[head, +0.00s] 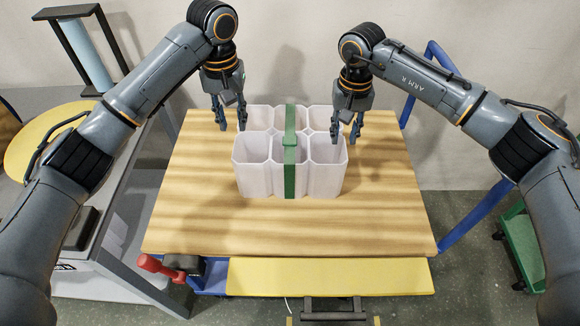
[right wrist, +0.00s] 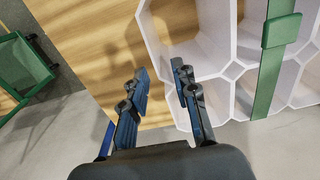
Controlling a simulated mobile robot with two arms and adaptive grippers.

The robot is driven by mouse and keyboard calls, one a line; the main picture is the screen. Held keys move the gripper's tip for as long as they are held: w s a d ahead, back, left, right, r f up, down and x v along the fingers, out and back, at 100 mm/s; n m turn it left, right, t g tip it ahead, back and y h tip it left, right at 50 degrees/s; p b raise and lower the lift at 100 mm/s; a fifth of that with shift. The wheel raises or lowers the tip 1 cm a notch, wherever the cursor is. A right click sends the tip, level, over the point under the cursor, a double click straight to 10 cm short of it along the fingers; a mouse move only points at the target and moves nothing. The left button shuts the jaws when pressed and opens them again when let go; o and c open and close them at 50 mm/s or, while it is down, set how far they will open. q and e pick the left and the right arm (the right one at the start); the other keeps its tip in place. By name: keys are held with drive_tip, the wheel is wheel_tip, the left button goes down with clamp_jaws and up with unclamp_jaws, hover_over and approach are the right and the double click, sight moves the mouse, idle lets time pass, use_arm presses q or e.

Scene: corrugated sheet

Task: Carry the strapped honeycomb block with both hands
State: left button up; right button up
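The white honeycomb block (head: 255,171), with several open cells in two rows, stands upright on the wooden tabletop. A green strap (head: 289,178) with a buckle runs across its middle. My left gripper (head: 232,125) is open at the block's rear left side, one finger near the outer wall. My right gripper (head: 345,136) is open at the rear right side. In the right wrist view, the right gripper (right wrist: 160,72) has its fingers apart, one over the table and one over the edge of the block (right wrist: 187,52). Contact with the wall is not clear.
The wooden tabletop (head: 195,215) is bare around the block. A yellow panel (head: 330,277) and a red handle (head: 160,268) are at its front edge. A blue frame (head: 475,215) and a green bin (head: 522,238) are at the right. A grey bench stands at the left.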

wheel_tip(320, 180, up, 4)
drive_tip(key=shift+r, duration=0.1)
idle(0.6)
